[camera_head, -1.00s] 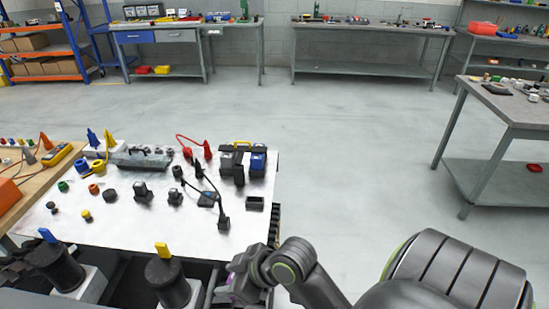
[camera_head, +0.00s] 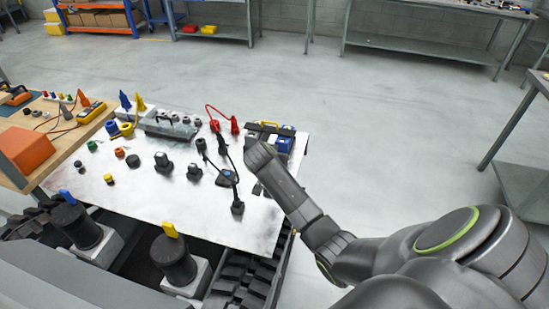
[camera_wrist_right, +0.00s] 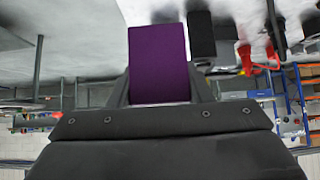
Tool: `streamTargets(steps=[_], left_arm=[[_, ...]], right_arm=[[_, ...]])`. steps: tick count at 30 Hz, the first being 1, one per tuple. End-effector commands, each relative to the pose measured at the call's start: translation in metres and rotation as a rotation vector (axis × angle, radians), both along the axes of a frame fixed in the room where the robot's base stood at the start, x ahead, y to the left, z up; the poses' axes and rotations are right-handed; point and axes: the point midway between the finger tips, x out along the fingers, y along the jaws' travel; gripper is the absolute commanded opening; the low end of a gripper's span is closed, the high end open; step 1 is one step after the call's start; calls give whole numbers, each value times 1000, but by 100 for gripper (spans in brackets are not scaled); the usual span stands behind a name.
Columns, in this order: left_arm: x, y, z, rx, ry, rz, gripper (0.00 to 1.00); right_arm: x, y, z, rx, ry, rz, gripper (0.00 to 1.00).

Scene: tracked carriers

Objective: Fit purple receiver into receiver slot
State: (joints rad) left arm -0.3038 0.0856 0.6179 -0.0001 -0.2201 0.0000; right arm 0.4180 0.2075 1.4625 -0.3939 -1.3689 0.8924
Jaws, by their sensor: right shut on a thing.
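The purple receiver (camera_wrist_right: 159,60) is a flat purple block held between the fingers of my right gripper (camera_wrist_right: 160,92) in the right wrist view. In the head view my right arm reaches over the right part of the white table, and its wrist hides the gripper (camera_head: 262,172) and the receiver. A small dark socket, likely the receiver slot (camera_head: 257,189), shows only in part beside my forearm. In the wrist view a black block (camera_wrist_right: 201,36) appears beside the receiver; I cannot tell whether it is the slot. My left gripper is not in view.
On the white table (camera_head: 160,205) stand red clips (camera_head: 235,125), a blue-black device (camera_head: 285,142), a black cabled plug (camera_head: 237,207) and several small knobs. A carrier with black tracks and two dark cylinders (camera_head: 174,260) stands in front.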

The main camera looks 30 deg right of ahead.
Motion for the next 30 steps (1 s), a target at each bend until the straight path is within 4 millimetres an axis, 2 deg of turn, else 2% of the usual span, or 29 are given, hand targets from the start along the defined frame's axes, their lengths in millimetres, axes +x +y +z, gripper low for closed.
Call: streamTargets(steps=[13, 19, 30], left_arm=[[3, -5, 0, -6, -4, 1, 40], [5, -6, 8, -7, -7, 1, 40], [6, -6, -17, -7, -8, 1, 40]], right_arm=[[3, -4, 2, 0, 1, -25, 21], [3, -3, 5, -4, 0, -22, 21], [3, -3, -31, -4, 0, -21, 21]])
